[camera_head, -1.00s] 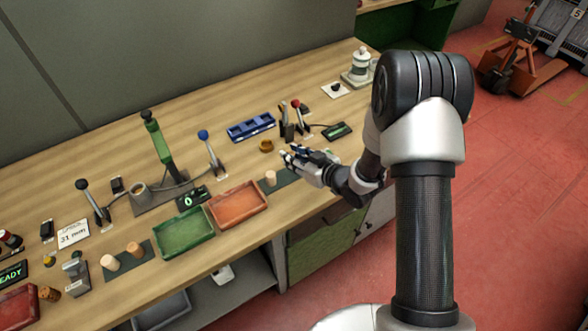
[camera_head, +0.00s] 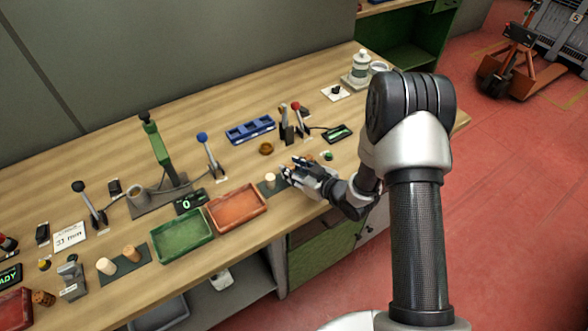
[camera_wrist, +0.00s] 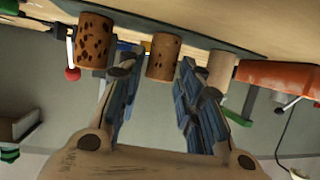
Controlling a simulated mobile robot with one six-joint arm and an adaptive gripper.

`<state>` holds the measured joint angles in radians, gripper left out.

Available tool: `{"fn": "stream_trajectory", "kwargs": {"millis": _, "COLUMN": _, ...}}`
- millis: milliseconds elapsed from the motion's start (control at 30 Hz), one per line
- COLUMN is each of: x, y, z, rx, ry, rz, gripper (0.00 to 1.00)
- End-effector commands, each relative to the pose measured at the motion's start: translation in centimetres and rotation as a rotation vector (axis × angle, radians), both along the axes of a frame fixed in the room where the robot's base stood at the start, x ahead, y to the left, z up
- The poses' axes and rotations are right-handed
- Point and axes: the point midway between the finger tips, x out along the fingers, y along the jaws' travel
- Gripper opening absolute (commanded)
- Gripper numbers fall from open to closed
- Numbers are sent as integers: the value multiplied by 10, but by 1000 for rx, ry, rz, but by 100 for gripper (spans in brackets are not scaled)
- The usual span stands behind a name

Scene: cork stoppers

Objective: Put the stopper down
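In the wrist view a speckled brown stopper (camera_wrist: 163,57) stands between the fingertips of my gripper (camera_wrist: 155,72), with its end at the dark mat (camera_wrist: 190,38). The fingers are spread, with a visible gap on the stopper's left side; on the right it is close to the finger. A darker speckled stopper (camera_wrist: 93,42) stands to the left and a plain pale stopper (camera_wrist: 222,72) to the right. In the head view my gripper (camera_head: 288,172) is low over the mat, beside the pale stopper (camera_head: 270,181). It hides the stopper between its fingers there.
An orange tray (camera_head: 237,208) and a green tray (camera_head: 182,236) lie left of my gripper. A blue compartment tray (camera_head: 250,129), a small brown dish (camera_head: 266,149) and levers (camera_head: 285,125) stand behind. Two more stoppers (camera_head: 107,266) stand on another mat at left.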

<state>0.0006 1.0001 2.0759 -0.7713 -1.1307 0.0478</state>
Motion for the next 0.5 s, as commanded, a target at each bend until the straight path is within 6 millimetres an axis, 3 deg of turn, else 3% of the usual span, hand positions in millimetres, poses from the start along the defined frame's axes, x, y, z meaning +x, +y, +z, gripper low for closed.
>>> {"fn": "stream_trajectory", "kwargs": {"millis": 133, "x": 0, "y": 0, "z": 0, "rx": 0, "ry": 0, "rz": 0, "gripper": 45}}
{"fn": "stream_trajectory", "kwargs": {"millis": 500, "x": 0, "y": 0, "z": 5, "rx": 0, "ry": 0, "rz": 0, "gripper": 45}}
